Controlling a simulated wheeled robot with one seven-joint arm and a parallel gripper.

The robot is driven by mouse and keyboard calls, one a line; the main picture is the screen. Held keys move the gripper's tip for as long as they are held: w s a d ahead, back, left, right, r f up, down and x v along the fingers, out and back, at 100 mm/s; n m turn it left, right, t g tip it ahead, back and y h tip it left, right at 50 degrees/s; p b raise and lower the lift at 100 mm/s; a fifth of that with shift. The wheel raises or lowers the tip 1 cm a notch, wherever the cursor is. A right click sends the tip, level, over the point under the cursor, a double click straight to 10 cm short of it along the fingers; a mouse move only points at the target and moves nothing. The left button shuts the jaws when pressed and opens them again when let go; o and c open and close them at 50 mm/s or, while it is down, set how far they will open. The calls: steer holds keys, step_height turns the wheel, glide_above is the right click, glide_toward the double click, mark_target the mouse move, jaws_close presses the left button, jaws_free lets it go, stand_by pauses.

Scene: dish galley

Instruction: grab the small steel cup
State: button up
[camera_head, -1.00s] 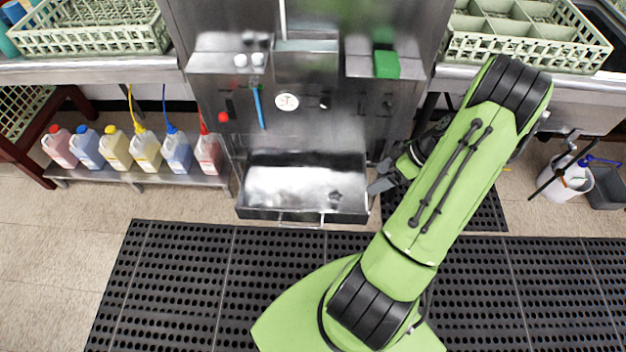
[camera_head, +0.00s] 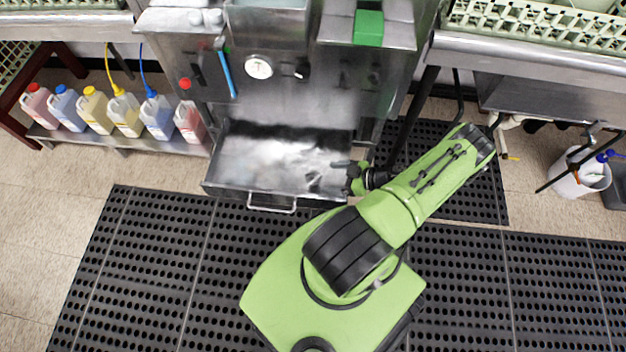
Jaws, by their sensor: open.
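The steel drawer (camera_head: 235,165) is pulled out at the front of the machine. A small dark-and-shiny shape (camera_head: 314,181) shows in its right part; it may be the small steel cup, but it is too small and mixed with reflections to be sure. My gripper (camera_head: 340,177) is at the drawer's right edge, open, its fingers pointing left toward that shape. I see no contact between them. The fingers are small and dark in the picture, and their height above the drawer floor is hard to judge.
The drawer handle (camera_head: 272,206) sticks out at the front. The steel machine (camera_head: 270,95) rises behind the drawer. Several jugs stand on a low shelf (camera_head: 115,140) at left. A white bucket (camera_head: 580,172) is at right. Black perforated mats (camera_head: 130,260) cover the floor.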

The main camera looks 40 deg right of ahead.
mark_target(307, 177)
steer(key=b+x, duration=0.1)
steer(key=x, duration=0.4)
steer(key=shift+w+a+f, duration=0.1)
steer(key=shift+w+f, duration=0.05)
steer(key=shift+w, duration=0.1)
steer(key=c, duration=1.1)
